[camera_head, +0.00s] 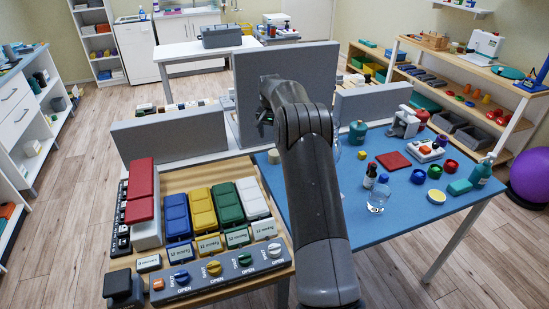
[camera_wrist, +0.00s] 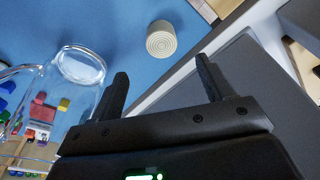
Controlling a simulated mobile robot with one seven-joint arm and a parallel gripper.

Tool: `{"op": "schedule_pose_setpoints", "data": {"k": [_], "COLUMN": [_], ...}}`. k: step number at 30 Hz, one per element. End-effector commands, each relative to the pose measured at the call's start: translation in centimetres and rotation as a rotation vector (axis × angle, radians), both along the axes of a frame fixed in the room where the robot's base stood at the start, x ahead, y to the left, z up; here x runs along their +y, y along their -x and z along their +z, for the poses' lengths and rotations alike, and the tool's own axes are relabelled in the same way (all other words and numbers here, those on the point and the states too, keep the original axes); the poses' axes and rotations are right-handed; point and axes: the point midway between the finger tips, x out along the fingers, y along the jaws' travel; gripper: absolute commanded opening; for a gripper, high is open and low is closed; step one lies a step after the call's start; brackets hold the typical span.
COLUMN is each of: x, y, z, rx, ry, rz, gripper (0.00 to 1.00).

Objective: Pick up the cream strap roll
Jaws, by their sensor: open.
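The cream strap roll (camera_wrist: 161,40) shows in the wrist view, its round ringed end facing the camera, against the blue table top. A small cream roll (camera_head: 273,156) also shows in the head view, just left of my arm near the blue table's left edge; it looks like the same one. My gripper (camera_wrist: 162,70) is open and empty. In the wrist view the roll appears beyond the fingertips, between their directions and apart from them. In the head view my gripper is mostly hidden behind my arm, near the grey panels.
A clear glass jug (camera_wrist: 78,90) is close to the left finger in the wrist view. Grey upright panels (camera_head: 170,134) border the table's back. Bottles, a glass (camera_head: 378,196) and several small items stand on the blue table (camera_head: 345,225) right of my arm.

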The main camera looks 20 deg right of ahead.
Motion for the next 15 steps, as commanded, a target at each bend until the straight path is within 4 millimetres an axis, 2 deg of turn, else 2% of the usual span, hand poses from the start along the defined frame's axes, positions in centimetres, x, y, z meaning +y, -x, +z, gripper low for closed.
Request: {"op": "schedule_pose_setpoints", "data": {"k": [5, 15], "x": [-0.3, -0.7], "y": [-0.4, -0.9], "z": [-1.4, -6.0], "rx": [0.004, 0.002], "ry": [-0.002, -0.002], "rz": [-0.008, -0.007], "gripper": [0.74, 0.74]}}
